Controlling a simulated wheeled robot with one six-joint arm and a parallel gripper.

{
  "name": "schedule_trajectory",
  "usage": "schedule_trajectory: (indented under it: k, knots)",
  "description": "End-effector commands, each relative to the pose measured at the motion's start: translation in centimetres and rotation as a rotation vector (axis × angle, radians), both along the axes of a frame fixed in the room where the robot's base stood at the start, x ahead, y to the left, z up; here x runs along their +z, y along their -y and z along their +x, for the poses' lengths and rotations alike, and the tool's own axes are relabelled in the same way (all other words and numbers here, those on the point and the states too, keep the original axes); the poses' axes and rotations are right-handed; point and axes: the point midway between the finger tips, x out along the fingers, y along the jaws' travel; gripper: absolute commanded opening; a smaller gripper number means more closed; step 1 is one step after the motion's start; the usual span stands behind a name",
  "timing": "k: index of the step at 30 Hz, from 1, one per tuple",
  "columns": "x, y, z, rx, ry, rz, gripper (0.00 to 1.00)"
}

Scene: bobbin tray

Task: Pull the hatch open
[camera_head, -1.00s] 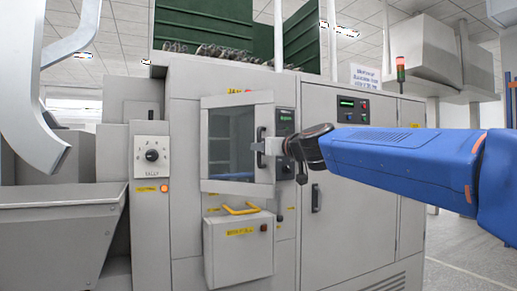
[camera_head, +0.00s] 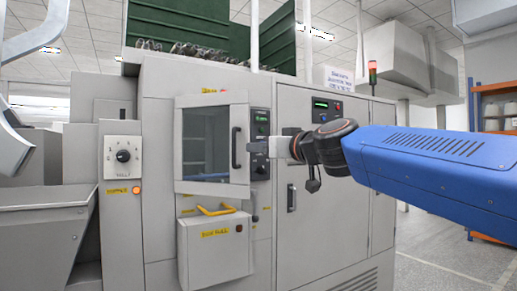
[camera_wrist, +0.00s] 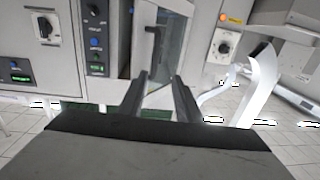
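The hatch (camera_head: 213,189) is a grey-framed door with a dark window and a black vertical handle (camera_head: 236,147) on its right side. It stands ajar, its right edge swung out from the machine front. My gripper (camera_head: 250,146) is just right of the handle, with a small gap in the picture. In the wrist view, the fingers of my gripper (camera_wrist: 158,82) are spread apart with nothing between them. The handle (camera_wrist: 153,43) shows ahead, beyond the fingertips. The hatch (camera_wrist: 172,30) there is partly cut off by the top edge.
A control panel (camera_head: 260,124) with knobs is right of the hatch. A grey box (camera_head: 215,255) with a yellow handle (camera_head: 215,210) juts out below it. A knob panel (camera_head: 122,168) stands left. Open floor (camera_head: 430,250) lies at the right.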

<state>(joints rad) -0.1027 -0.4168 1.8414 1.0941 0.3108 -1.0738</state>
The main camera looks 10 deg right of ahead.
Motion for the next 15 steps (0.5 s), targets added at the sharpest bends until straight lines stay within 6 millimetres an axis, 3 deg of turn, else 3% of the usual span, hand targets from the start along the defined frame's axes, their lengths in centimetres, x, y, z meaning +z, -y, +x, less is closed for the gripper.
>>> schedule_trajectory:
  k: [5, 9, 15]
  knots:
    - [0.0, 0.0, 0.0, 0.000, 0.000, 0.000, 0.31]
    - [-0.3, 0.2, 0.6, 0.005, -0.024, 0.033, 0.00]
    - [-2.0, 1.8, 5.0, 0.046, -0.219, 0.342, 0.00]
